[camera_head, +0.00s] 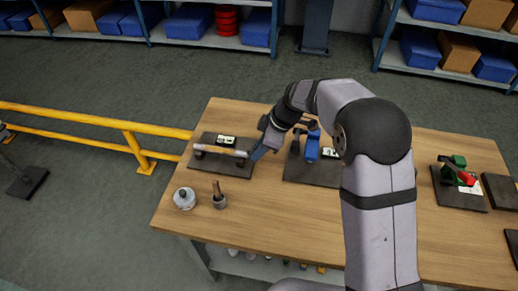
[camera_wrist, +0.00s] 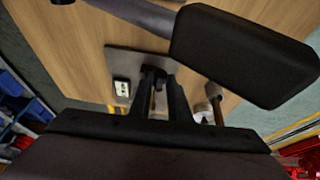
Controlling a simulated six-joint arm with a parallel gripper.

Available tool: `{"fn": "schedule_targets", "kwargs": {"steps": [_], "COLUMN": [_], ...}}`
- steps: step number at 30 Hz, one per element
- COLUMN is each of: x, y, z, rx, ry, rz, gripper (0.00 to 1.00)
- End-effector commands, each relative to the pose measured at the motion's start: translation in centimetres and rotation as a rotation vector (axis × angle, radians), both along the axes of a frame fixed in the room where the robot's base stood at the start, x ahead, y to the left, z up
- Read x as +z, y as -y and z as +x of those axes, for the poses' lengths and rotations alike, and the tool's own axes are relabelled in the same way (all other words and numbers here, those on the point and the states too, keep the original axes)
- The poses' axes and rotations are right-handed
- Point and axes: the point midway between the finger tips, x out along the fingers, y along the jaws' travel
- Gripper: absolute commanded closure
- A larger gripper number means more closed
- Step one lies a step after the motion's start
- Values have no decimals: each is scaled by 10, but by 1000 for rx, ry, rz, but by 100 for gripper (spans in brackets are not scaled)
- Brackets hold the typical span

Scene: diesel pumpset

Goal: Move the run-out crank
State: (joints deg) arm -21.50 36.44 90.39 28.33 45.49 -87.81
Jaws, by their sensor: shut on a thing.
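A grey rod (camera_wrist: 140,15) and a large black block (camera_wrist: 245,55) cross close to the camera. The exact contact is hidden.
A round metal pot (camera_head: 184,198) and a small cup with a tool (camera_head: 219,200) stand in front of the plate. A blue part (camera_head: 312,147) is on another plate to the right. A green and red device (camera_head: 458,172) sits further right. A yellow rail (camera_head: 70,117) is left.

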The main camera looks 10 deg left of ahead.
Motion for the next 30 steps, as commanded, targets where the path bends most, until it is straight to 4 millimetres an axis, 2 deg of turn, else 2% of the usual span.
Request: {"fn": "schedule_targets", "kwargs": {"steps": [21, 30], "x": [6, 6], "y": [-2, -1], "z": [23, 26], "rx": [-2, -1], "ry": [-293, -365], "rz": [4, 4], "gripper": [100, 100]}}
